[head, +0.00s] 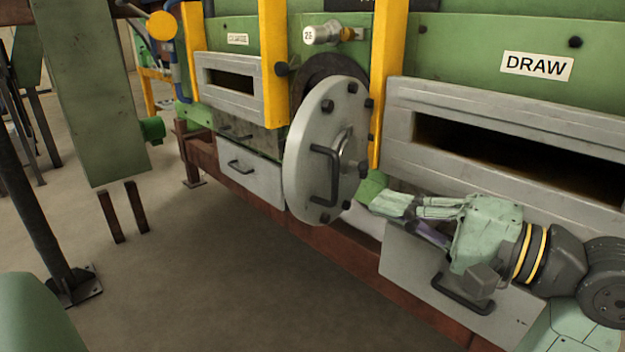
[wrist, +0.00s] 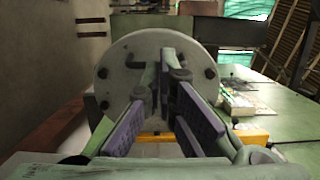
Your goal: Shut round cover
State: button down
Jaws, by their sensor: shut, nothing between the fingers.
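The round cover (head: 310,140) is a grey disc with dark bolts around its rim and a black bar handle (head: 322,178). It stands swung out from the green furnace front, with part of the dark round opening (head: 335,72) showing behind it. My gripper (head: 373,190) is shut and empty, close to the right of the cover's lower edge; I cannot tell whether it touches. In the wrist view the cover (wrist: 118,62) lies ahead, partly hidden by the fingers with purple pads (wrist: 160,75).
A grey-framed slot (head: 500,125) under the DRAW sign (head: 536,66) lies to the right. A smaller framed slot (head: 228,82) is left of the opening. Yellow posts (head: 388,60) flank the opening. A green post (head: 90,100) stands at left. The floor (head: 210,270) before the cover is clear.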

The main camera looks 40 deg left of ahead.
aim_at(301, 177)
jog(key=a, duration=0.4)
jog(key=s+a+p, duration=0.1)
jog(key=a, duration=0.6)
jog(key=shift+s+a+p, duration=0.2)
jog(key=shift+a+p, duration=0.1)
jog(key=shift+a, duration=0.05)
jog(key=shift+w+a, duration=0.1)
jog(key=shift+a, duration=0.05)
